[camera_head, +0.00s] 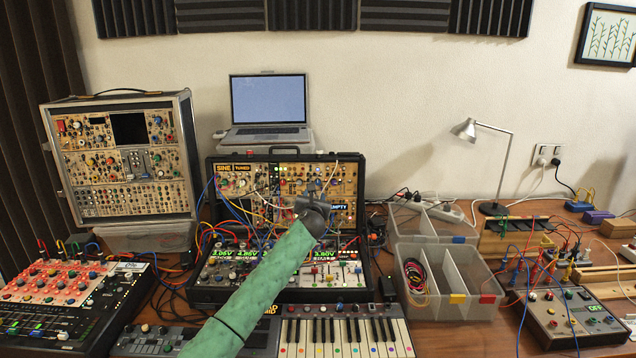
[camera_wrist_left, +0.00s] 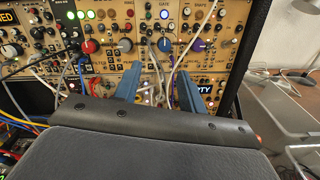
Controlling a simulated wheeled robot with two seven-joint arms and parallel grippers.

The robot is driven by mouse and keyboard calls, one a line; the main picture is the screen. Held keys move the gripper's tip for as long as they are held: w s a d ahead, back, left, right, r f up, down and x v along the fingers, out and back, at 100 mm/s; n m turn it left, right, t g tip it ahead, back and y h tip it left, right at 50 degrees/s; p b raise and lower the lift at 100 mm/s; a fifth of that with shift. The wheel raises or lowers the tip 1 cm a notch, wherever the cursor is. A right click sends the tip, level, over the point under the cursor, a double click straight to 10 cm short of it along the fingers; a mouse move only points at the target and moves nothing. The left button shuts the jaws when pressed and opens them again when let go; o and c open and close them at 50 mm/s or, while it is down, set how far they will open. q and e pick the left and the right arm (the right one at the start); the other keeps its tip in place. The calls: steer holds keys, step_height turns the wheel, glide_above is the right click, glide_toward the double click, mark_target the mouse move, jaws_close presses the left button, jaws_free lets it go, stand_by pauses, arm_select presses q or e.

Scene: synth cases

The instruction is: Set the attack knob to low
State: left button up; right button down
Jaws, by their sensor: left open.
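The modular synth case (camera_head: 200,180) stands open, its tan upper panel of knobs, jacks and patch cables facing me. My left gripper (camera_head: 315,196) reaches up to the right part of that panel. In the left wrist view its two blue fingers (camera_wrist_left: 160,72) are apart, with nothing held between them. The small labels are too blurred to tell which is attack. My right gripper is out of view.
White and grey cables (camera_wrist_left: 188,52) hang close around the fingers. A keyboard (camera_head: 345,335) lies in front of the case. A grey divided bin (camera_head: 450,290) stands at its right, and a laptop (camera_head: 268,100) behind it.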

mark_target(318, 183)
arm_select(q)
steer(key=w, duration=0.4)
steer(key=w+d, duration=0.1)
steer(key=shift+w+r+p, duration=0.3)
steer(key=shift+w+r, duration=0.2)
steer(key=shift+w, duration=0.85)
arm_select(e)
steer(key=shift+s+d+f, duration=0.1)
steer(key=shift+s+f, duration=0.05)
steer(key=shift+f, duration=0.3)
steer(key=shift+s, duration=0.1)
arm_select(q)
steer(key=shift+c, duration=0.9)
jaws_close()
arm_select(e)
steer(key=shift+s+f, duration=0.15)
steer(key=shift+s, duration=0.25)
